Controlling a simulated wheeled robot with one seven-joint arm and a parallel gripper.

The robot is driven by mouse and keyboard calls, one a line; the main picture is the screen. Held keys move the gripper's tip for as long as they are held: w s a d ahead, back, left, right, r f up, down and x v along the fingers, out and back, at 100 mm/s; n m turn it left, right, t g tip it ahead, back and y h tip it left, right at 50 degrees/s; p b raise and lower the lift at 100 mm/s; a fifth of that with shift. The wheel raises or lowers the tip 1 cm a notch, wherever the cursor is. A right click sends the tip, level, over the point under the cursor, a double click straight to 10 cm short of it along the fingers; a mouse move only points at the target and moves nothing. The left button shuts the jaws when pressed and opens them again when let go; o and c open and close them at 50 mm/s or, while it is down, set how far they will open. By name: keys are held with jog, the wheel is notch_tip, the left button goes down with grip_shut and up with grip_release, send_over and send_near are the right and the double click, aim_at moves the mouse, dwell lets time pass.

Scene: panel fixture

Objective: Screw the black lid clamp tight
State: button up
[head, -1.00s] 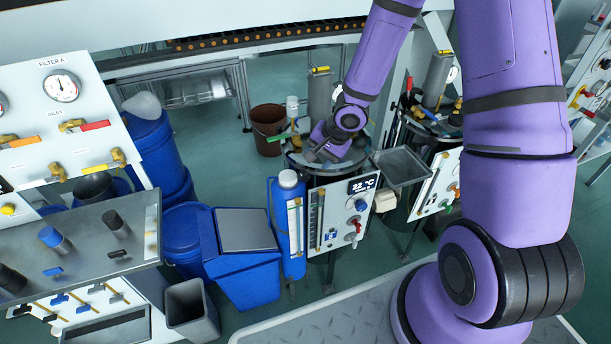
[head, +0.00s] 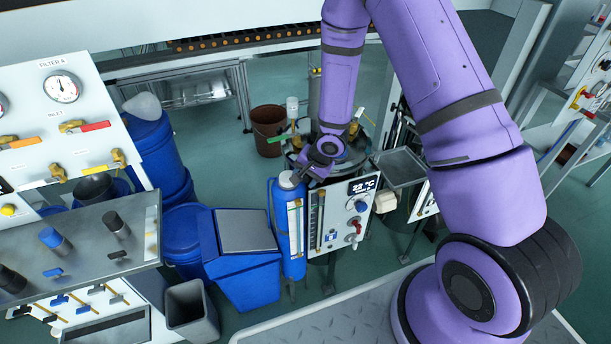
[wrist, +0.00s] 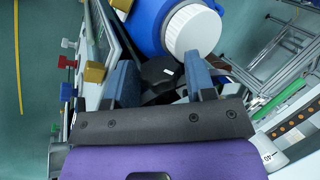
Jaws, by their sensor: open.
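My gripper (head: 300,176) is at the front-left rim of the lidded vessel (head: 338,172), close to the white cap of the blue bottle. In the wrist view my gripper (wrist: 159,70) is open, its two blue-grey fingers apart. A black block-like part with a small white mark, which looks like the black lid clamp (wrist: 158,76), shows between and just beyond the fingers. I cannot tell whether either finger touches it. Its lower part is hidden by the gripper body, and in the head view my arm hides it.
The blue bottle (head: 290,230) with its white cap (wrist: 193,30) stands right beside the gripper. A panel with a 22 °C display (head: 361,186) and valves fronts the vessel. A metal tray (head: 400,167) is to the right, a blue bin (head: 240,275) to the left.

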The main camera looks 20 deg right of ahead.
jog(key=c, duration=0.6)
jog(key=shift+c, duration=0.2)
jog(key=shift+d, duration=0.1)
jog(key=shift+s+f+t+y, duration=0.1)
jog(key=shift+t+y, duration=0.9)
jog(key=o, duration=0.6)
